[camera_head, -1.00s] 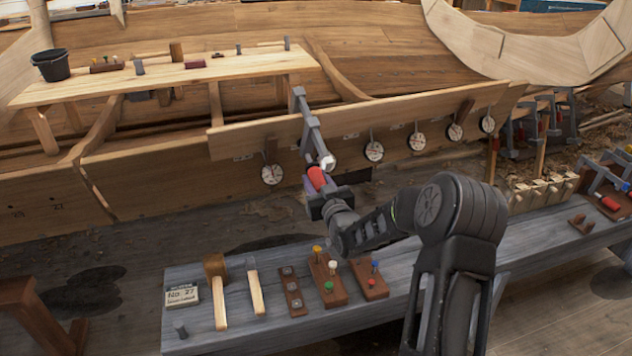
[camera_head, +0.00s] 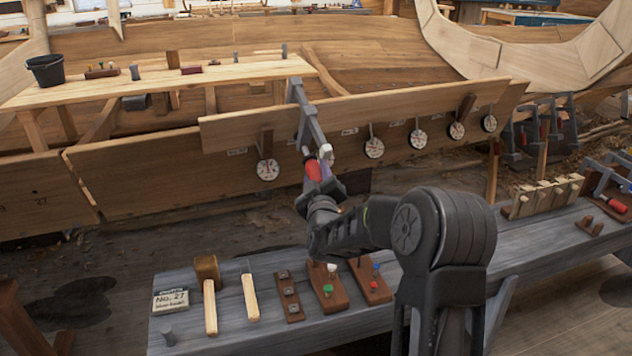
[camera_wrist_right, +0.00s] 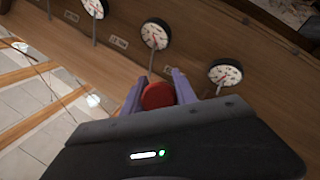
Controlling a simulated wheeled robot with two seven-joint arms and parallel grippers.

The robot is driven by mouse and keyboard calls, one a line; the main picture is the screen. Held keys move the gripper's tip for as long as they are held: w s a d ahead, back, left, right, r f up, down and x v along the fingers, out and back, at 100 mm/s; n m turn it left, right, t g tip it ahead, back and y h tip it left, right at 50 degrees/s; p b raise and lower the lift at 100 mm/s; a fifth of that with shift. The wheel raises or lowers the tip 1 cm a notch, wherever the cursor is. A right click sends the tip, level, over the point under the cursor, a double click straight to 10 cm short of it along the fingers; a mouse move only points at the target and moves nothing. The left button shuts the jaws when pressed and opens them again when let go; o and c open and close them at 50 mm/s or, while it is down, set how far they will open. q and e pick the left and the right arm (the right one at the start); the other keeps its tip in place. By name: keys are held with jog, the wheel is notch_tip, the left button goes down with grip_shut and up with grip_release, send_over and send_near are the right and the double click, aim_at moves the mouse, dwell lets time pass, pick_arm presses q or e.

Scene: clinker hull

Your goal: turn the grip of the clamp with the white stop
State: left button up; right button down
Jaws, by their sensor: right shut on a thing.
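A grey clamp (camera_head: 312,122) hooks over the top edge of the upper plank (camera_head: 235,133). Its white stop (camera_head: 326,152) shows at the lower end of the bar, and its red grip (camera_head: 312,170) hangs just below and to the left. My right gripper (camera_head: 317,186) is shut on the red grip from below. In the right wrist view the red grip (camera_wrist_right: 158,96) sits between the two purple fingers, its end facing the camera. The gripper partly hides the grip. My left gripper is not in view.
Round dial gauges (camera_head: 374,148) hang along the plank on both sides of the clamp. More clamps (camera_head: 535,130) stand at the right. My right forearm crosses above the bench.

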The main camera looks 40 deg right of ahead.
jog(key=shift+r+n+h, duration=0.1)
jog(key=shift+n+h, duration=0.3)
jog(key=shift+r, duration=0.1)
jog(key=c, duration=1)
grip_release()
jog(key=shift+o, duration=0.2)
jog(key=v, duration=0.7)
jog(key=shift+s+a, duration=0.2)
jog(key=shift+s, duration=0.1)
